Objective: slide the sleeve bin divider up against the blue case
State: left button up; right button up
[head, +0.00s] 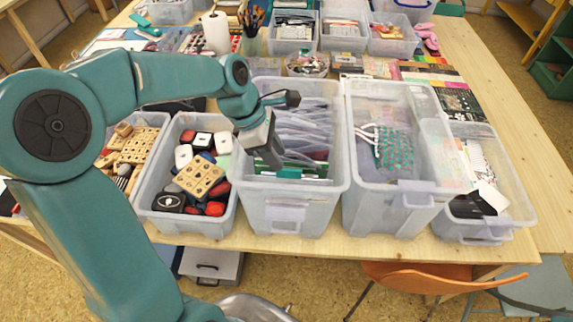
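The sleeve bin (260,210) is a tall clear plastic bin in the middle of the front row, packed with clear sleeves (302,120). Near its front, a thin green panel (308,168) stands across the bin; it looks like the divider. A small teal piece (289,173) sits at the panel's front side. I cannot make out a blue case for certain. My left gripper (272,160) reaches down into the bin's front left, beside the green panel. Its fingertips are small and partly hidden, so I cannot tell whether they touch the panel. My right gripper is not in view.
A bin of stamps and inkpads (160,222) stands left of the sleeve bin. A clear bin (375,215) with a green-patterned item is close on the right, with a lower bin (515,205) beyond. Behind are a paper roll (216,33) and more bins. Bare wooden table (490,75) shows at right.

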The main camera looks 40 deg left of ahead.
aim_at(288, 170)
pick_arm(q)
jog(key=x, duration=0.4)
jog(key=shift+w+d+f, duration=0.2)
jog(key=shift+d+f, duration=0.05)
jog(key=shift+f, duration=0.5)
jog(key=shift+w+d, duration=0.1)
jog(key=shift+d, duration=0.05)
grip_shut()
